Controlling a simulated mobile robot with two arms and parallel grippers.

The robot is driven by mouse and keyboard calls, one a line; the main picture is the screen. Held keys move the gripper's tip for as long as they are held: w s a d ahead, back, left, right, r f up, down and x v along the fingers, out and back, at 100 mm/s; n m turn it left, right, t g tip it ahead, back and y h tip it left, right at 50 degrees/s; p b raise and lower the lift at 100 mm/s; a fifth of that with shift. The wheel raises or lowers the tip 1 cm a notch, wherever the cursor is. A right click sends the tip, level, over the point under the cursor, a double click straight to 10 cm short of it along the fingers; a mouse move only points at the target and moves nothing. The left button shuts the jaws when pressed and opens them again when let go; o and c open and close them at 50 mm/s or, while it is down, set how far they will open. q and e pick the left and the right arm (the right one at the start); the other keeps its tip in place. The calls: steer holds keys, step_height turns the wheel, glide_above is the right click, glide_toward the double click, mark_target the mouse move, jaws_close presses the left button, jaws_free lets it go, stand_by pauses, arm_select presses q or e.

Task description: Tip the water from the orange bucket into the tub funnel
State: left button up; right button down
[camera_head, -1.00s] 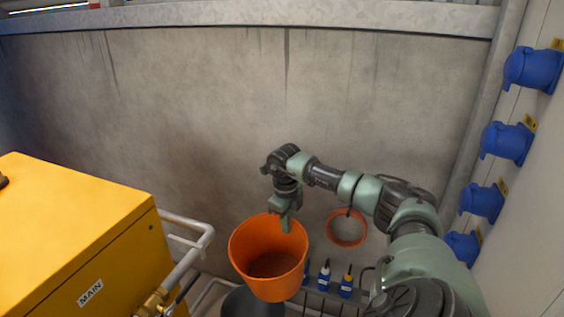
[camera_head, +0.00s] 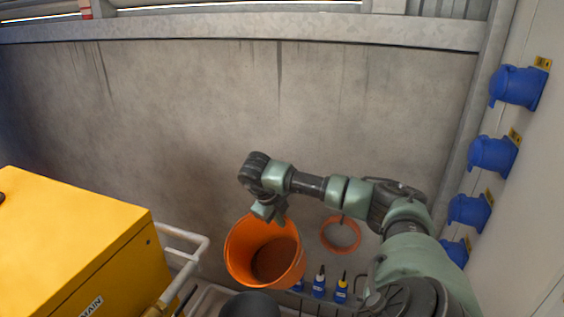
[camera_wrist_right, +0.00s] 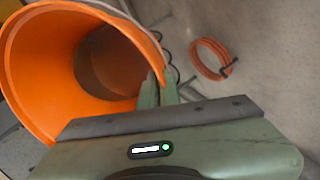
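The orange bucket (camera_head: 236,258) is held in the air in the head view, tilted, with its open mouth partly facing me. Its inside looks darker and brownish at the bottom; I cannot tell the water level. My right gripper (camera_head: 268,217) is at the bucket's upper rim. In the right wrist view its fingers (camera_wrist_right: 159,90) close on the rim of the bucket (camera_wrist_right: 40,75). A dark grey round vessel (camera_head: 250,304), likely the tub funnel, shows just below the bucket, partly hidden and cut by the frame's bottom. My left gripper is not in view.
A yellow cabinet (camera_head: 75,250) stands at the left, with pale pipes (camera_head: 185,245) beside it. An orange hose coil (camera_head: 341,235) hangs on the concrete wall (camera_head: 200,120). Blue sockets (camera_head: 517,87) line the right panel.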

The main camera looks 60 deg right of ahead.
steer(key=shift+w+a+r+h+p, duration=0.15)
steer(key=shift+r+h+p, duration=0.1)
steer(key=shift+r, duration=0.2)
steer(key=shift+s+a+r+h+p, duration=0.15)
steer(key=shift+r+h, duration=0.1)
steer(key=shift+r, duration=0.15)
steer(key=shift+f, duration=0.15)
steer(key=shift+a+r+h+p, duration=0.4)
steer(key=shift+a+r+h, duration=0.2)
steer(key=shift+r, duration=0.25)
steer(key=shift+a+r+h+p, duration=0.4)
steer(key=shift+r+h, duration=0.2)
steer(key=shift+r, duration=0.2)
